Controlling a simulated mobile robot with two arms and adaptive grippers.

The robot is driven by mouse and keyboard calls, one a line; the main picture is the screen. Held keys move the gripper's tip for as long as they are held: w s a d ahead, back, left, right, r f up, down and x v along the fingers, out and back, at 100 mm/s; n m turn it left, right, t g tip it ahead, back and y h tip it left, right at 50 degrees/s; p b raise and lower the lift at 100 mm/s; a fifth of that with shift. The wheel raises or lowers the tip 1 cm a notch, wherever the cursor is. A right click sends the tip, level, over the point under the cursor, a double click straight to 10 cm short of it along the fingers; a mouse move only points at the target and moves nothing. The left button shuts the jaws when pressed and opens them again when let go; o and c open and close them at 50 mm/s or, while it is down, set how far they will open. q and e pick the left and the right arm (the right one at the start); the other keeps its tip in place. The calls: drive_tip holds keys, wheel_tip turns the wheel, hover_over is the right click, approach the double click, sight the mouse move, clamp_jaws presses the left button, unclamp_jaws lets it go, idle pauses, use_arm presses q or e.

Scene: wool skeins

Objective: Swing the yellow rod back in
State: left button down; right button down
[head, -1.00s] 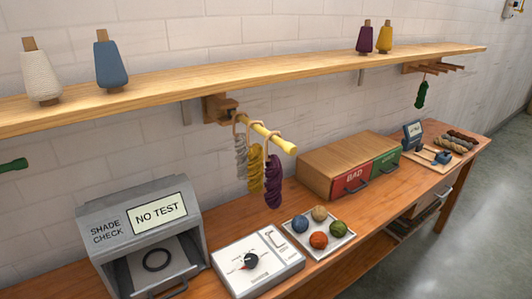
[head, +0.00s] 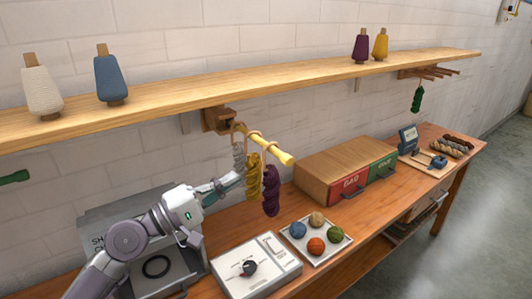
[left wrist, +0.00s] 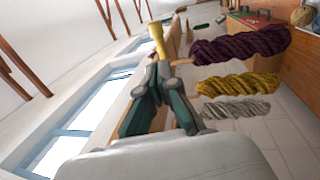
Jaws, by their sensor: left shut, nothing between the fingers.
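The yellow rod (head: 280,153) sticks out from a wooden bracket (head: 214,119) under the shelf, its free end toward the right front. Grey (head: 239,157), yellow (head: 254,180) and purple (head: 271,192) skeins hang from it on loops. My left gripper (head: 239,172) is shut and empty, beside the grey and yellow skeins and below the rod in the head view. In the left wrist view the rod (left wrist: 158,38) shows just beyond the fingertips (left wrist: 158,72); I cannot tell whether they touch. The purple skein (left wrist: 240,45) is farthest there. My right gripper is out of view.
My left arm partly hides the shade-check box (head: 92,222). A white dial box (head: 278,277), a tray of wool balls (head: 341,248) and a wooden drawer box (head: 325,165) stand on the bench below. The shelf (head: 290,85) runs above the rod.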

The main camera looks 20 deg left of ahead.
sight(276, 156)
use_arm(q)
drive_tip(key=p+x, duration=0.4)
drive_tip(key=x, duration=0.5)
drive_tip(key=shift+w+d, duration=0.15)
drive_tip(key=shift+d, duration=0.05)
